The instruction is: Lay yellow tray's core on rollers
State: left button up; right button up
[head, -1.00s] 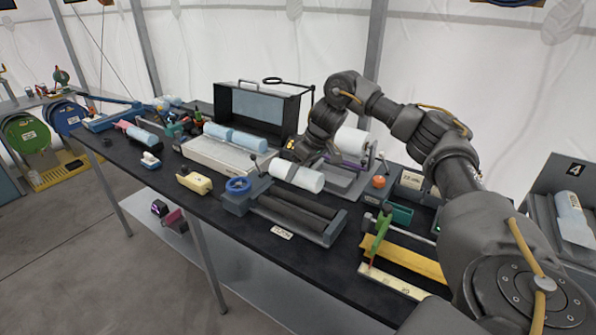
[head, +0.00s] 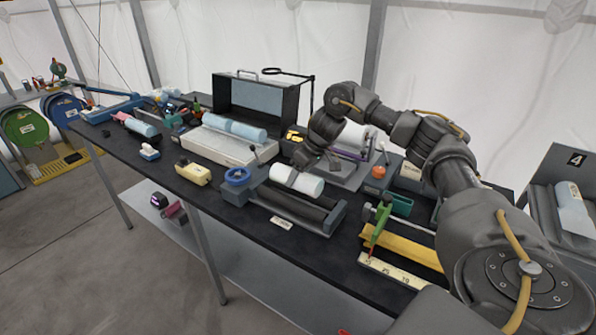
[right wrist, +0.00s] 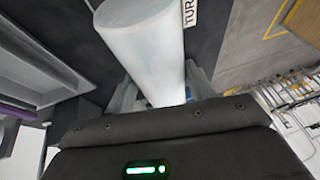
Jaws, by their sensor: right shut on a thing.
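The white core (head: 297,181) is a pale cylinder lying level. My right gripper (head: 299,164) is shut on it from above and behind; the right wrist view shows the core (right wrist: 145,45) between the two fingers (right wrist: 162,88). The core is over the back of the two dark rollers (head: 290,208) in their grey cradle (head: 327,224). I cannot tell whether it touches them. The front roller shows clear, while the back one is partly hidden by the core. A yellow tray (head: 405,250) lies right of the cradle. My left gripper is not in view.
A blue tape ring (head: 237,176) sits at the cradle's left end. A grey stand with a white roll (head: 352,136) is behind my gripper. A long pale machine (head: 222,148) stands at the back left.

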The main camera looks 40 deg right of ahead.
jog(key=shift+f+b, duration=0.4)
jog(key=shift+f, duration=1.05)
jog(key=shift+f, duration=0.25)
jog(key=o, duration=1.4)
jog(key=shift+c, duration=0.2)
jog(key=shift+f, duration=0.1)
jog(key=shift+s+d+r, duration=0.1)
jog(key=shift+d+r, duration=0.05)
jog(key=shift+r, duration=0.35)
jog(key=p+v, duration=0.1)
jog(key=v, duration=0.8)
jog(key=shift+s+r+p, duration=0.15)
jog(key=shift+r+p, duration=0.25)
